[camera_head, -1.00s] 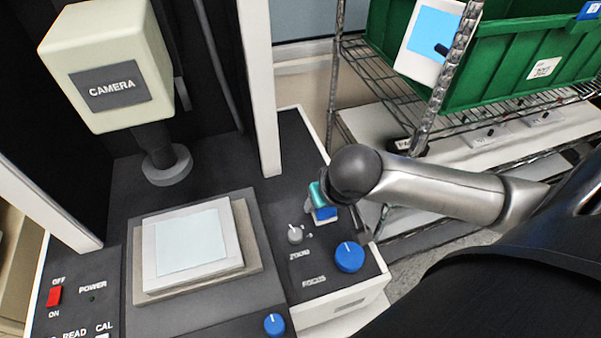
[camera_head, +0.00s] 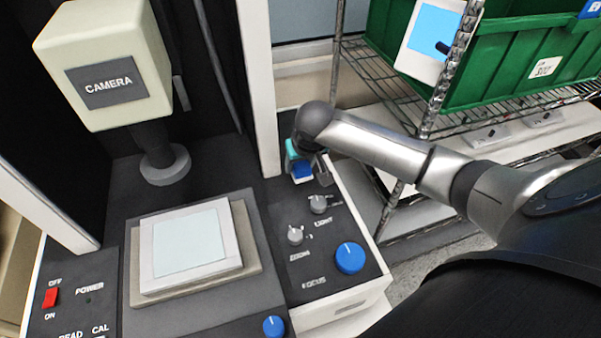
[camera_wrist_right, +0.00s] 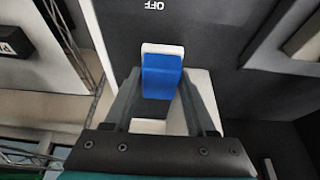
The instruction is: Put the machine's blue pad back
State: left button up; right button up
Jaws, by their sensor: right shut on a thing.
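The blue pad (camera_head: 301,169), a small blue block with a white end, is between the fingers of my right gripper (camera_head: 309,165). In the right wrist view the blue pad (camera_wrist_right: 162,76) sits between the two grey fingers of my right gripper (camera_wrist_right: 163,98), which is shut on it. The gripper is over the back part of the machine's right control panel (camera_head: 280,213), beyond the light knob (camera_head: 319,204). I cannot tell whether the pad touches the panel. My left gripper is not in view.
A zoom knob (camera_head: 295,236) and a blue focus knob (camera_head: 349,257) stand nearer on the panel. A white upright post (camera_head: 258,90) rises left of the gripper. The camera head (camera_head: 105,70) hangs over the stage (camera_head: 240,262). A wire shelf with a green bin (camera_head: 490,65) is at right.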

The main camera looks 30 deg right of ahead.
aim_at(300, 173)
jog(key=shift+f, duration=1.7)
jog(key=shift+f, duration=0.1)
jog(key=o, duration=1.3)
jog(key=p+v, duration=0.2)
jog(key=v, duration=1)
